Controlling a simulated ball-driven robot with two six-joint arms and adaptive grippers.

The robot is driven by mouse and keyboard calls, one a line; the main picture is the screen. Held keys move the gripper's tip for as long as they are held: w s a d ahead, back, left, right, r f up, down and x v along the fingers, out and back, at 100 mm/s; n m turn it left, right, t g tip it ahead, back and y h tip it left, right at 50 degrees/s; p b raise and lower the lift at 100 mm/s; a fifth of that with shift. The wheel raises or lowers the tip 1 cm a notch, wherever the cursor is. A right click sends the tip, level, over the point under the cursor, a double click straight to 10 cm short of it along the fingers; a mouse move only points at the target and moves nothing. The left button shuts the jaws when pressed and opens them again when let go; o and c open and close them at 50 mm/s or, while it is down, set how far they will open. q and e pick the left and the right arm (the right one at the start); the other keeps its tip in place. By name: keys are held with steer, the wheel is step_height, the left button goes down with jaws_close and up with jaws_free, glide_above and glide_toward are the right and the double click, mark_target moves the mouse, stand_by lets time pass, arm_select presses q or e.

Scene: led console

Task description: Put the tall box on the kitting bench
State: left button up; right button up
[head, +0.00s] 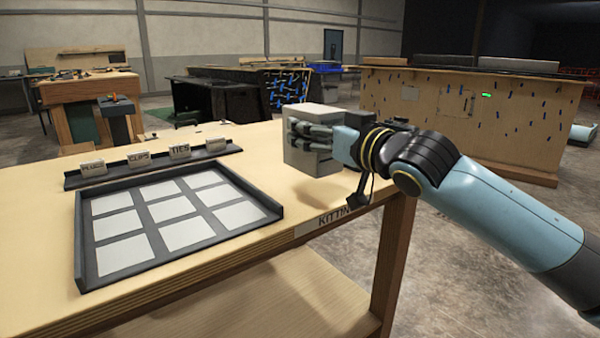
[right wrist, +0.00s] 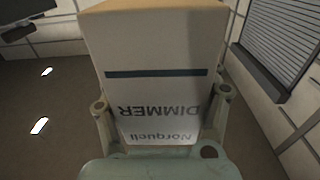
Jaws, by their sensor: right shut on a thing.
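The tall box (head: 318,164) is pale and boxy, at the right end of the kitting bench (head: 262,160). In the right wrist view the box (right wrist: 165,55) fills the middle, with a dark stripe and upside-down print reading "Norquell DIMMER". My right gripper (head: 308,132) is shut on the box, its fingers hiding part of the upper half. The box looks upright, at or just over the bench top; I cannot tell whether its base touches. The bench has a light wood top and a "KITTING" label on its front edge, partly hidden. My left gripper is not in view.
A dark tray (head: 274,207) with several pale squares lies on the bench, left of the box. Behind it a dark rack (head: 120,175) holds small labelled cards, including "CLIPS" and "TIES". Bare wood lies between tray and box. Another wooden bench (head: 440,112) stands behind.

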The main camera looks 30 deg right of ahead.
mark_target(327, 171)
steer(key=w+f, duration=0.1)
steer(key=w+a+f+b, duration=0.1)
steer(key=w, duration=0.1)
steer(key=shift+w, duration=0.1)
step_height(327, 171, down, 4)
steer(key=shift+f+b, duration=0.1)
steer(key=shift+b, duration=0.5)
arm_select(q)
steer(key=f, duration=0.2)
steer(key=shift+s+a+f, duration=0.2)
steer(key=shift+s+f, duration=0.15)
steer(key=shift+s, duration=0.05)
arm_select(e)
steer(key=o, duration=1.5)
